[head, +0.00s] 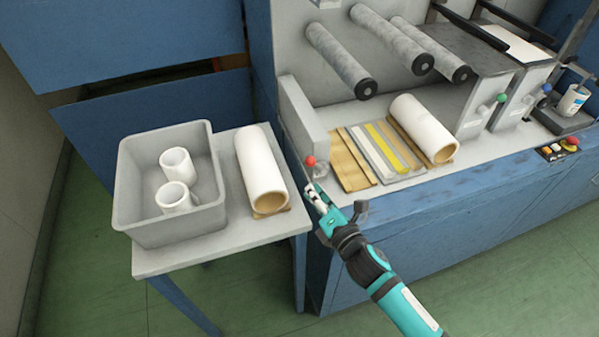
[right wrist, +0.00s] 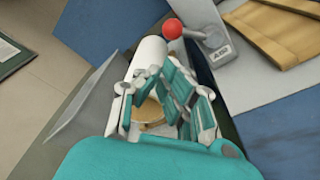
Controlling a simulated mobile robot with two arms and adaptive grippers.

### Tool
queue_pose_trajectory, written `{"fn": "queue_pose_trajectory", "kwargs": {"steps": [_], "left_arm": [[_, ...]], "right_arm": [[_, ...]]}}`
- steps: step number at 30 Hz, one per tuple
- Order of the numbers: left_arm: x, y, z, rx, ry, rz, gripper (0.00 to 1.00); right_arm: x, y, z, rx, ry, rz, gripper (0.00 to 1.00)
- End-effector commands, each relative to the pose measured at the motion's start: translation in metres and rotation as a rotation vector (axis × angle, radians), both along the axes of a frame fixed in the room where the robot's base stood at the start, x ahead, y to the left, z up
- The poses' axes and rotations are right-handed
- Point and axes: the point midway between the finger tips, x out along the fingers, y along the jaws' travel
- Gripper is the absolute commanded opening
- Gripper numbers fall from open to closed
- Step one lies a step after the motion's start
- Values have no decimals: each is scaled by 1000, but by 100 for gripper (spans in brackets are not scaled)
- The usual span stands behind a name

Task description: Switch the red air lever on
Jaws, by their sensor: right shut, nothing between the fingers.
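The red-knobbed air lever (head: 310,161) stands at the left front corner of the machine's bed. In the right wrist view its red ball (right wrist: 172,28) sits above the fingers, beside a grey base plate (right wrist: 218,48) with lettering that looks like "AIR". My right gripper (head: 314,190) is shut and empty, just below and in front of the knob in the head view. A gap shows between the fingertips (right wrist: 163,70) and the ball in the wrist view. The lever's lower part is partly hidden in the head view. My left gripper is not in view.
A white roll (head: 262,170) and a grey bin (head: 135,205) with two small rolls stand on the side table (head: 225,245). Coloured strips (head: 375,150) and another white roll (head: 424,128) lie on the bed right of the lever. Rollers (head: 338,58) project above.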

Motion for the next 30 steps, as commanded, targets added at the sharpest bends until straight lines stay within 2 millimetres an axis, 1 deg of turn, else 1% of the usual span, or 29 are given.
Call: {"fn": "queue_pose_trajectory", "kwargs": {"steps": [1, 6, 9, 12, 18, 30], "left_arm": [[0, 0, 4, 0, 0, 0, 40], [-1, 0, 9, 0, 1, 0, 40], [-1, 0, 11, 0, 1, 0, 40], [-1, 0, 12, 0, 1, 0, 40], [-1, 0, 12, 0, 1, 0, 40], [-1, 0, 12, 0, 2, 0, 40]], "right_arm": [[10, 5, 2, 2, -1, -1, 0], [39, 19, -1, 2, -1, -1, 0], [52, 25, -3, 1, -1, 0, 0], [61, 30, -5, 1, 0, -1, 0], [67, 34, -7, 1, 0, 0, 0], [67, 33, -6, 10, 3, 0, 0]]}}
